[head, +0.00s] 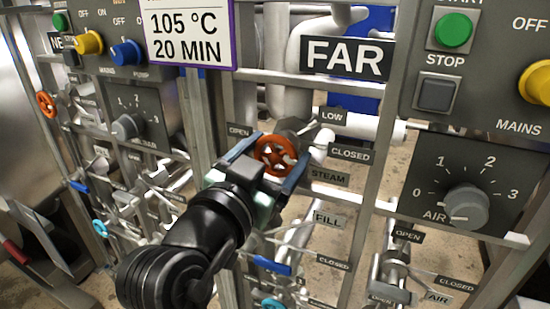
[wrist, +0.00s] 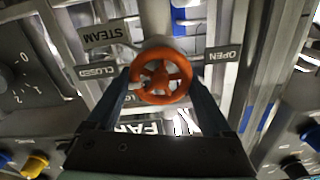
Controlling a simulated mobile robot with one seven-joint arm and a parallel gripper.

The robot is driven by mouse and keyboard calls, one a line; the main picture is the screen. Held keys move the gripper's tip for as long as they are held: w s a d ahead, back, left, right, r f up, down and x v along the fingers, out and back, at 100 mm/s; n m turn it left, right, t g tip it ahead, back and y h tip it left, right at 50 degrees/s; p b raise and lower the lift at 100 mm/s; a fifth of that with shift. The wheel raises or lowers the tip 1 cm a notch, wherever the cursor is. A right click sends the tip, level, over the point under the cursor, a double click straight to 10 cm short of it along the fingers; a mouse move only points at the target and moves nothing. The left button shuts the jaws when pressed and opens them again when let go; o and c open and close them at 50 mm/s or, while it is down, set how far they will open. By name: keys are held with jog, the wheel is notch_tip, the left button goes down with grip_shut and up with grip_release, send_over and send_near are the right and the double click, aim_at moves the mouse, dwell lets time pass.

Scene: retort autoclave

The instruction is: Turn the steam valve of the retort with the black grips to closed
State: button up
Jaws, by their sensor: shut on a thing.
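The orange steam valve handwheel (head: 272,150) is mounted on the pipework under the FAR sign (head: 346,59). It shows face-on, with spokes, in the wrist view (wrist: 161,82). An OPEN label (head: 239,131) is left of it and a CLOSED label (head: 351,154) right of it, above a STEAM label (head: 328,176). My gripper (head: 280,158) is shut on the wheel, one finger at each side of the rim; both fingers show in the wrist view (wrist: 162,88). I cannot tell the valve's position. No black grips can be made out on this retort.
A second orange handwheel (head: 46,104) is on the panel at left. A control panel (head: 480,110) with a grey AIR knob (head: 465,207) stands close at right. Blue-handled valves, including one lever (head: 272,265), and rails crowd the space below my gripper.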

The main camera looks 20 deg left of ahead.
jog(key=shift+m, duration=0.3)
jog(key=o, duration=1.1)
jog(key=shift+o, duration=0.2)
jog(key=shift+s, duration=0.1)
jog(key=s+p, duration=0.3)
jog(key=s, duration=0.9)
jog(key=shift+s+a+p, duration=0.2)
jog(key=shift+s+p, duration=0.1)
jog(key=shift+s, duration=0.1)
